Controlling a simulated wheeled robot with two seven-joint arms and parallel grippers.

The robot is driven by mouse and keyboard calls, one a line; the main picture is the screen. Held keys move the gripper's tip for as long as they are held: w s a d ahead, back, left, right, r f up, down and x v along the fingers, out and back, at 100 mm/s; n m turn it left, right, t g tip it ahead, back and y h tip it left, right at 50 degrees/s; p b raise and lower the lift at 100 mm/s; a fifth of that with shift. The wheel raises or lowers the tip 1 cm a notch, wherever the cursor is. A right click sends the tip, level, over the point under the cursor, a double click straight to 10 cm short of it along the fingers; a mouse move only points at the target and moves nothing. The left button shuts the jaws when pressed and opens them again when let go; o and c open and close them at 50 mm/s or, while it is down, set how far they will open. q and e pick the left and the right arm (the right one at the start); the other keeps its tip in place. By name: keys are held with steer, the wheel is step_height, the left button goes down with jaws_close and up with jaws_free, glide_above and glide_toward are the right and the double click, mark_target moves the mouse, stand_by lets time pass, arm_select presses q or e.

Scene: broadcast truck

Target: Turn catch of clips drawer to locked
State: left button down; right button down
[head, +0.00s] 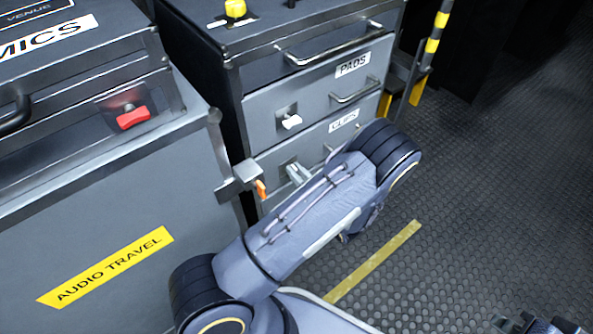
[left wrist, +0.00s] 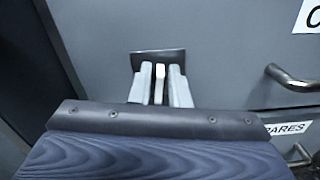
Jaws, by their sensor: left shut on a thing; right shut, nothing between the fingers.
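The clips drawer (head: 318,140) is closed, low on the grey cabinet, with its white label. In the left wrist view its dark catch plate (left wrist: 146,58) sits left of the drawer's handle (left wrist: 290,78). The catch's pale lever (left wrist: 159,74) stands upright in that picture, between the two grey fingers. My left gripper (head: 296,173) is shut on this lever; it also shows in the left wrist view (left wrist: 159,90). In the head view the fingers and arm hide most of the catch. My right gripper (head: 520,322) is at the bottom right edge, partly cut off, shut and empty.
The pads drawer (head: 262,108) above has a white catch (head: 291,121). Open floor (head: 480,190) lies to the right.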

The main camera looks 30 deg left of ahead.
arm_select(q)
steer(key=m+p, duration=0.1)
steer(key=m, duration=0.1)
steer(key=m+p, duration=0.1)
steer(key=shift+w+d+m+p, duration=0.1)
steer(key=shift+w+m+p, duration=0.1)
steer(key=shift+m+p, duration=0.2)
steer(key=m+p, duration=0.1)
steer(key=m, duration=0.1)
steer(key=m+p, duration=0.1)
steer(key=m, duration=0.1)
steer(key=shift+w+d+f+m, duration=0.1)
steer(key=shift+w+f+m, duration=0.05)
steer(key=shift+m, duration=0.15)
steer(key=m, duration=0.1)
steer(key=m+p, duration=0.1)
steer(key=m, duration=0.1)
steer(key=shift+f+m, duration=0.2)
steer(key=shift+m, duration=0.1)
steer(key=shift+w+f+m, duration=0.1)
steer(key=shift+f+m, duration=0.05)
steer(key=shift+m, duration=0.8)
steer(key=shift+f+m, duration=0.1)
steer(key=shift+m, duration=0.85)
steer(key=shift+m+p, duration=0.3)
steer(key=c, duration=1.6)
jaws_free()
steer(key=shift+o, duration=0.2)
